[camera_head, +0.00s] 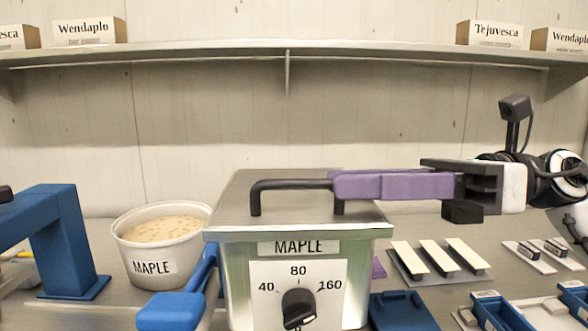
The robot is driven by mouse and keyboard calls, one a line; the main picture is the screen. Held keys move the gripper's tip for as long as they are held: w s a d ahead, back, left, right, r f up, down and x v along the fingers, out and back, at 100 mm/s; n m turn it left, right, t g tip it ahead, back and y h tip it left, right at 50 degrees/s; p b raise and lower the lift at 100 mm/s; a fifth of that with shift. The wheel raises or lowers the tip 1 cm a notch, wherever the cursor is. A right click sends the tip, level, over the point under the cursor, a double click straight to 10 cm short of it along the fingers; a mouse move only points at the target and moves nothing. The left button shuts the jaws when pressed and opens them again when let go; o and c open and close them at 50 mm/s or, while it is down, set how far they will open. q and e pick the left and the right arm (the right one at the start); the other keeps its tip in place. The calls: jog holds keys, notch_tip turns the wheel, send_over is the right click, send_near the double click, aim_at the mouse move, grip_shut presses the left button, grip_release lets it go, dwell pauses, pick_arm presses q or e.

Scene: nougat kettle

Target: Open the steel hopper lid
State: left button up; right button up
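The steel hopper (235,285) stands at the front middle, with a MAPLE label and a dial on its front. Its flat steel lid (225,205) lies level on top, closed, with no gap showing at the front edge. A black bar handle (285,184) rises from the lid. My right gripper (338,186) reaches in from the right with long purple fingers over the handle's right end. The near finger hides that part of the bar, and the far finger shows just behind it; they look closed around the bar. My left gripper is not in view.
A white tub (160,266) labelled MAPLE stands left of the hopper. A blue stand (70,245) is farther left. Blue trays (402,312) and a rack of white bars (405,268) lie to the right. A shelf (220,49) with boxes runs behind.

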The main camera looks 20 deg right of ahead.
aim_at(327, 181)
jog(key=p+x, duration=0.1)
jog(key=x, duration=0.4)
jog(key=shift+w+a+r+p, duration=0.15)
jog(key=shift+a+p, duration=0.2)
jog(key=shift+w+a, duration=0.2)
jog(key=shift+a, duration=0.25)
jog(key=shift+f, duration=0.2)
grip_shut()
